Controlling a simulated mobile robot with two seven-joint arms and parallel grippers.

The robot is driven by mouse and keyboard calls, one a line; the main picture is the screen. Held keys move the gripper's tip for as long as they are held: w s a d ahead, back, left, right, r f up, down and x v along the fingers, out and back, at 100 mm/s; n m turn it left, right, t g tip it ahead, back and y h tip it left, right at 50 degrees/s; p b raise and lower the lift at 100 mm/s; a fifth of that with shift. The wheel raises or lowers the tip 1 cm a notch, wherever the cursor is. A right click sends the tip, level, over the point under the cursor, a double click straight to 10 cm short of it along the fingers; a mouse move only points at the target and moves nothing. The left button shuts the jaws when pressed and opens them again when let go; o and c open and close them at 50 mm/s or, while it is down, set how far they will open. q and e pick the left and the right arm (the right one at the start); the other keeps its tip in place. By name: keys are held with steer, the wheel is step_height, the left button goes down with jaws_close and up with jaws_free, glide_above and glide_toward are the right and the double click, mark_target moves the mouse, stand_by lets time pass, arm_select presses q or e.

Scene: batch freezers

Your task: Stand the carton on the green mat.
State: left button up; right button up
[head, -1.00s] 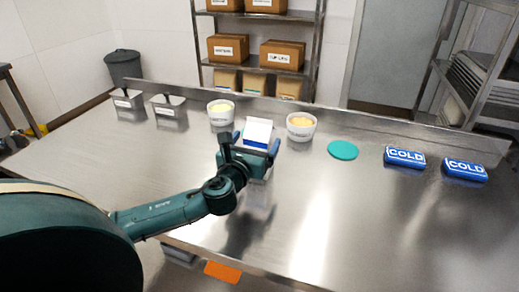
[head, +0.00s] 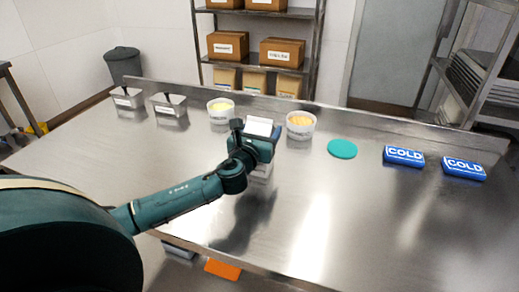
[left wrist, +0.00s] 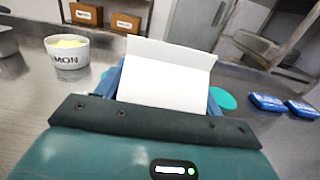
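The carton (head: 258,127) is white with a sloped top and seems to stand on the steel table. In the left wrist view its white face (left wrist: 165,75) fills the space between my fingers. My left gripper (head: 259,133) is around it from the near side, one blue finger on each side. The fingers look spread to about the carton's width; firm contact is not clear. The gripper hides the carton's lower part. The green mat (head: 342,149) is a flat, bare disc to the right, also partly visible in the left wrist view (left wrist: 222,98). My right gripper is not in view.
Two tubs with yellow contents stand behind the carton, one left (head: 220,111) and one right (head: 300,125). Two blue COLD packs (head: 404,156) (head: 464,168) lie right of the mat. Two metal pans (head: 127,98) (head: 168,104) stand far left. The table's front right is clear.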

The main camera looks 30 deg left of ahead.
arm_select(q)
steer(key=c, duration=1.4)
steer(key=shift+r, duration=0.15)
jaws_close()
